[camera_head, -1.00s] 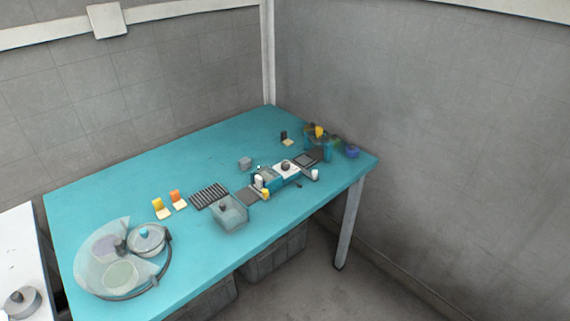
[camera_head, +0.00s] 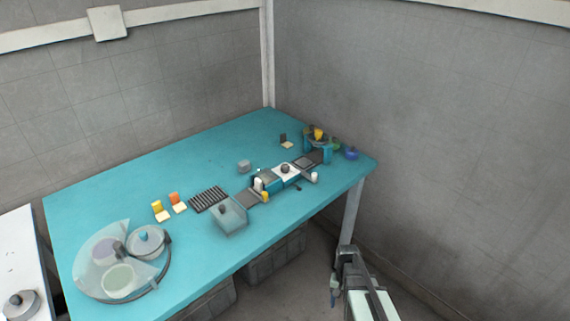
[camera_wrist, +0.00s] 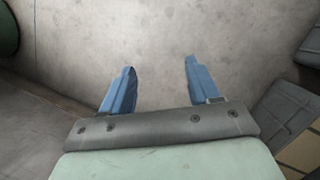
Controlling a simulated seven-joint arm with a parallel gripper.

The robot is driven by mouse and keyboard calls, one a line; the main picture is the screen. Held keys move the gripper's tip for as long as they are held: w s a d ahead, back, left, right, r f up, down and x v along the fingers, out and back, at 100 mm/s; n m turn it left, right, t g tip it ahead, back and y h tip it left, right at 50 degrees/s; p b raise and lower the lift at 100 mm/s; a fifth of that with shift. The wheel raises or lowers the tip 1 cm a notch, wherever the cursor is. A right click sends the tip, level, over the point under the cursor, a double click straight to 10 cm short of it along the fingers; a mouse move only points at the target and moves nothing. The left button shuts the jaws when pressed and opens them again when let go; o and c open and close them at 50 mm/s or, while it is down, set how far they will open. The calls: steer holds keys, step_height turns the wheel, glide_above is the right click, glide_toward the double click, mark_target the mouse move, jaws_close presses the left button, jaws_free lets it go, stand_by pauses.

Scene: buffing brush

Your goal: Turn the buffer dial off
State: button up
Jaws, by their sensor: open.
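The buffer (camera_head: 270,181) is a teal and white machine on the teal table, toward its front right edge. A dark round knob (camera_head: 285,168), which looks like the dial, sits on its white top panel; its setting is too small to read. My gripper shows in the wrist view (camera_wrist: 157,88) with two blue fingers apart and nothing between them. In the head view my arm's end is at the lower right, off the table's front edge and well apart from the buffer. The buffer is not in the wrist view.
A round tray (camera_head: 168,262) with pots is at the table's left. Yellow and teal items crowd the far right corner. Grey crates (camera_head: 275,257) stand under the table (camera_head: 110,190).

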steer(key=w+r+m+t, duration=0.2)
steer(key=w+r, duration=1)
steer(key=r, duration=0.3)
steer(key=w+r+m+t, duration=0.2)
steer(key=w+r, duration=1.1)
steer(key=r, duration=0.2)
steer(key=n, duration=0.2)
glide_toward(285, 166)
steer(key=f, duration=0.8)
steer(key=shift+w+d+f, duration=0.1)
steer(key=shift+w+f, duration=0.15)
steer(key=shift+f, duration=0.15)
